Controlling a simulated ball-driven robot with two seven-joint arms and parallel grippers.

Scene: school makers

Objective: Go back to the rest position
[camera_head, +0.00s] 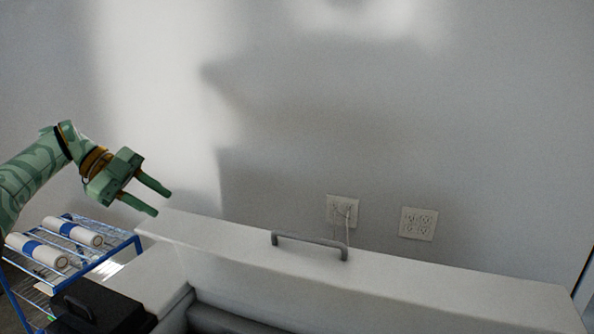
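My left gripper (162,200) is at the end of my green arm, which comes in from the left. Its two fingers point to the lower right and stand apart, with nothing between them. It is in the air, to the upper left of a white machine (240,240) with a grey handle (309,244) on its top. My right gripper does not show.
A blue-framed rack (128,243) with white rolls (72,232) banded in blue stands at the lower left. A black object (105,308) is at the bottom left. Two wall outlets (342,211) are on the grey wall behind the machine, one with a cord.

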